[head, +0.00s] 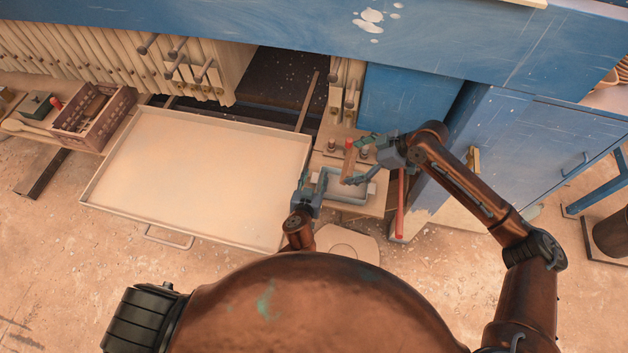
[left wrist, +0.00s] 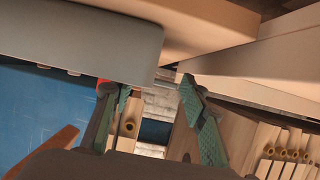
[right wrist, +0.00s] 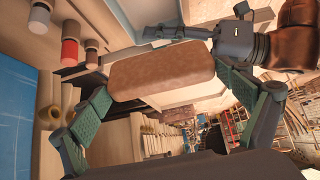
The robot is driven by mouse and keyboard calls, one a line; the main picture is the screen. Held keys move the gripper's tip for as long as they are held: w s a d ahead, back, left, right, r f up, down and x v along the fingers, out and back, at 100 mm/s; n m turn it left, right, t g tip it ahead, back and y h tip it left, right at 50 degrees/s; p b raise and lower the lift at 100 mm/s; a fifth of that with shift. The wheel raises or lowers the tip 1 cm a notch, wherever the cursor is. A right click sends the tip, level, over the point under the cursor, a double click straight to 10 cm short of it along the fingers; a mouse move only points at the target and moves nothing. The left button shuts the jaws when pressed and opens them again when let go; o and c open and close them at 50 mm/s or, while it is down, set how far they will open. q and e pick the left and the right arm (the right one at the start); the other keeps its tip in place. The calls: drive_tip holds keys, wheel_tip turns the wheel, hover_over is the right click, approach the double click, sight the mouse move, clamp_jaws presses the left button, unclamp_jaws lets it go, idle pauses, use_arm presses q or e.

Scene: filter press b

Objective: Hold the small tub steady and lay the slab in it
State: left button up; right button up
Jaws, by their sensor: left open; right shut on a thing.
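The small tub (head: 347,199), a blue-grey open box, stands on the pale bench beside the tray. Its grey wall fills the upper left of the left wrist view (left wrist: 75,45). My left gripper (head: 313,181) is open at the tub's left side, its fingers (left wrist: 155,105) apart near the wall's end; I cannot tell whether they touch it. My right gripper (head: 357,160) is shut on the slab (right wrist: 162,75), a brown, rounded block held between its two fingers. In the head view the slab (head: 350,160) shows narrow, above the tub, partly hidden by the gripper.
A large shallow tray (head: 200,175) lies left of the tub. Several short posts, one red-topped (right wrist: 70,50), stand just behind it. A red upright bar (head: 400,205) and blue cabinet (head: 480,150) are at the right. A crate (head: 95,112) sits far left.

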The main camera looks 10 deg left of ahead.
use_arm(q)
drive_tip(key=shift+c, duration=0.7)
clamp_jaws()
